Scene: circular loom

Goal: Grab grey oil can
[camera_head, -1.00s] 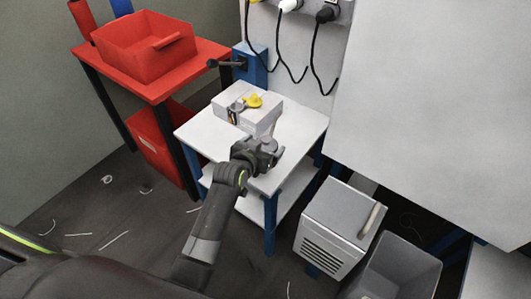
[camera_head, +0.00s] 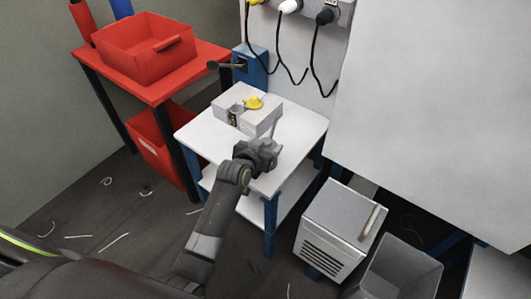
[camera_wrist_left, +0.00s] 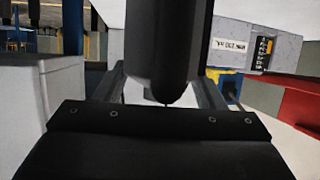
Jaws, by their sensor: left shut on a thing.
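The grey oil can (camera_head: 278,125) shows in the head view as a thin pale spout rising just beyond my left gripper (camera_head: 268,148). The gripper is shut on the can over the front part of the white table (camera_head: 300,118). The can's body is mostly hidden by the gripper. In the left wrist view, a large dark rounded shape (camera_wrist_left: 168,45) fills the top middle between the two finger bars; I cannot tell whether it is part of the can. My right gripper is not in view.
A pale box (camera_head: 262,117) with a yellow item (camera_head: 254,102) on it stands behind the gripper. A red bin (camera_head: 148,48) is on the red table at left. A grey cabinet (camera_head: 340,225) and an open grey bin (camera_head: 402,270) stand at right.

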